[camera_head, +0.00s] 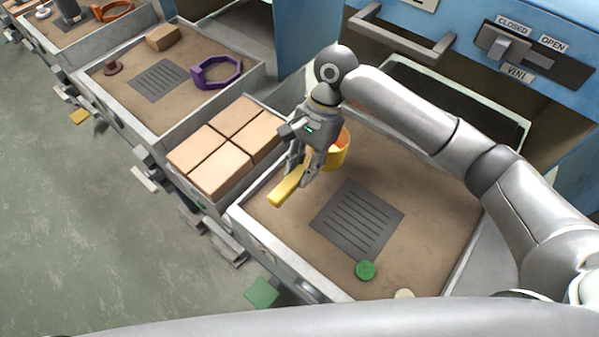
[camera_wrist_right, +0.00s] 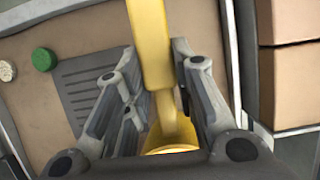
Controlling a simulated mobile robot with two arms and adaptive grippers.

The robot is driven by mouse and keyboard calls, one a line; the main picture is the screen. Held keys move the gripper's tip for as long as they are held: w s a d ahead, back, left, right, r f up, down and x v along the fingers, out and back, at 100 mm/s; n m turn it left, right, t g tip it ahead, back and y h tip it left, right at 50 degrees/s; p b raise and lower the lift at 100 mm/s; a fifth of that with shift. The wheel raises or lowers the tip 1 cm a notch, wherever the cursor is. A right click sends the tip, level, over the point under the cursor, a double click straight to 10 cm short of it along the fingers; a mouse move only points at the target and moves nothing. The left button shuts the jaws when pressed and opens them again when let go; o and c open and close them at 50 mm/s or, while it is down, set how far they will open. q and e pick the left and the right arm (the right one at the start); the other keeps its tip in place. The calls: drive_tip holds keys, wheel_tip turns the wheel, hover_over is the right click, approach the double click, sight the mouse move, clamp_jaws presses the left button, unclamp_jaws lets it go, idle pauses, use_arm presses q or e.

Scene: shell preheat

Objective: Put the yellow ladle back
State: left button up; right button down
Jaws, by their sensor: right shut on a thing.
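The yellow ladle (camera_head: 287,187) has a long flat handle and a round bowl with an orange inside. My right gripper (camera_head: 303,172) is shut on the handle, over the upper left part of the near sand tray (camera_head: 420,175). The bowl is partly hidden behind the gripper, and the handle sticks out toward the tray's left wall. In the right wrist view the ladle's handle (camera_wrist_right: 150,50) runs between the fingers (camera_wrist_right: 158,88), with the bowl at the bottom edge. I cannot tell whether the ladle touches the sand. My left gripper is not in view.
The near tray holds a dark slotted grate (camera_head: 358,219), a green disc (camera_head: 365,271) and a pale disc at the front edge. Several tan blocks (camera_head: 211,160) fill a box to the left. A farther tray holds a purple ring (camera_head: 216,71). A blue cabinet (camera_head: 465,40) with a handle stands behind.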

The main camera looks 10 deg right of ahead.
drive_tip(key=shift+w+a+f, duration=0.1)
drive_tip(key=shift+w+f, duration=0.3)
drive_tip(key=shift+f, duration=0.55)
drive_tip(key=shift+w+a+f, duration=0.1)
drive_tip(key=shift+w+f, duration=0.3)
drive_tip(key=shift+f, duration=0.6)
drive_tip(key=shift+w+a+f, duration=0.1)
drive_tip(key=shift+w+f, duration=0.3)
drive_tip(key=shift+f, duration=0.55)
drive_tip(key=c, duration=1.2)
unclamp_jaws()
drive_tip(key=shift+f, duration=0.1)
drive_tip(key=v, duration=1.2)
drive_tip(key=shift+s, duration=0.1)
